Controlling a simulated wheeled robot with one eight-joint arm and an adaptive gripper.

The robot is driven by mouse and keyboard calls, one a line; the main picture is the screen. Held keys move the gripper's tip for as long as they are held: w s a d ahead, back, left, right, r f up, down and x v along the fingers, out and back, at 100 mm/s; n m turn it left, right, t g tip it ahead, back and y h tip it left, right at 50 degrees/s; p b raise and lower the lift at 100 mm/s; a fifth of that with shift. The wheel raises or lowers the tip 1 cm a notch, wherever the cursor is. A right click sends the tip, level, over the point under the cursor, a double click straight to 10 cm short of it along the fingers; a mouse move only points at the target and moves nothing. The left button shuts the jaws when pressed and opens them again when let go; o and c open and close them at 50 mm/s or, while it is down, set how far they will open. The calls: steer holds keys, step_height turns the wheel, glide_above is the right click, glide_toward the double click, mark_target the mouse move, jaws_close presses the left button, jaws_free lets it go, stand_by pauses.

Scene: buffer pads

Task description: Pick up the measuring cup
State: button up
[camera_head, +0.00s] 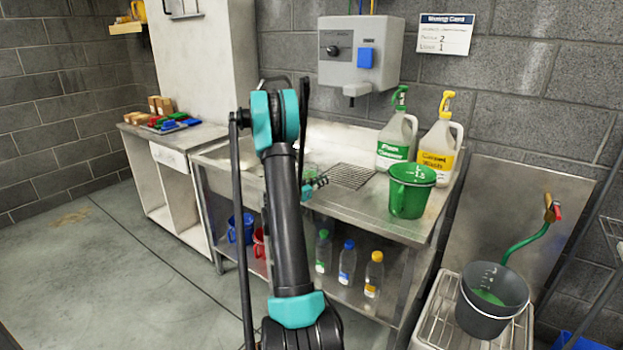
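A green measuring cup (408,198) with white markings stands upright on the front right part of the steel bench (372,212). Its handle is not clearly visible. My gripper (319,182) shows only in small part, past the right side of my arm, over the bench and left of the green cup. A clear gap lies between them. My arm hides most of the gripper, and whether it is open or shut cannot be made out. A blue cup (233,230) and a partly hidden red cup (259,243) stand on the shelf below.
Two spray jugs, one green-labelled (393,148) and one yellow-labelled (437,152), stand close behind the green cup. A wire rack (350,176) lies to its left. Small bottles (347,263) stand on the lower shelf. A dark bucket (490,315) sits at the right on a metal stand.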

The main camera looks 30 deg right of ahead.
steer(key=shift+r, duration=0.2)
jaws_close()
step_height(320, 180, up, 19)
steer(key=shift+r, duration=0.2)
stand_by(1.3)
steer(key=shift+o, duration=0.2)
jaws_free()
steer(key=shift+r, duration=0.1)
steer(key=shift+w, duration=0.1)
jaws_close()
